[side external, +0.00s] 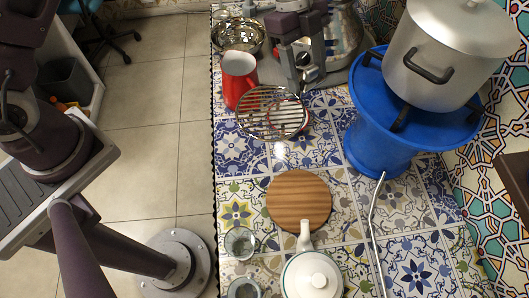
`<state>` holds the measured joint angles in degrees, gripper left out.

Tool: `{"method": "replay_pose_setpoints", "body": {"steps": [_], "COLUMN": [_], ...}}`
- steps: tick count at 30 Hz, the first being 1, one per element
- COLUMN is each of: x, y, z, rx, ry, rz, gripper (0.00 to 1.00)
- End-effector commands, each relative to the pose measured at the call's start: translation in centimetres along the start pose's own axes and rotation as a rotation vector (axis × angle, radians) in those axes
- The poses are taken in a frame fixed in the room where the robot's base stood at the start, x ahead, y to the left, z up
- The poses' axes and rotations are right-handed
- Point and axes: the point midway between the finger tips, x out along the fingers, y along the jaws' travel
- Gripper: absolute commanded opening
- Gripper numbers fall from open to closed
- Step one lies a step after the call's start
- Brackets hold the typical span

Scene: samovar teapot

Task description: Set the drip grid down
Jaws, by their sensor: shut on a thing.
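The drip grid (262,112) is a round metal rack of parallel bars. In the side external view it is at the upper middle, over the tiled counter. My gripper (303,82) points down at the grid's upper right edge and is shut on it. I cannot tell whether the grid touches the surface below or hangs just above it. A reddish round edge shows beneath the grid's right part and is mostly hidden.
A red jug (236,75) stands close behind the grid's left side. A metal bowl (228,31) is farther back. A blue stand (372,140) bears a large pot (440,55) at right. A wooden disc (299,201), a white teapot (311,277) and glasses (240,244) are nearer.

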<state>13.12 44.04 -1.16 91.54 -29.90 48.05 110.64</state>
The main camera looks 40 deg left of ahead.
Motion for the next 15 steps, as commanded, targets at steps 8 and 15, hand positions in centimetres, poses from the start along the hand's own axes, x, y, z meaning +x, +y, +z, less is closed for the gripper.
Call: {"method": "replay_pose_setpoints", "body": {"steps": [8,15], "x": [3.7,8.5], "y": [0.0,0.1], "z": [1.9,3.9], "rx": [-0.009,-0.011], "ry": [-0.002,-0.002], "rz": [0.001,0.004], "gripper": [0.10,0.10]}}
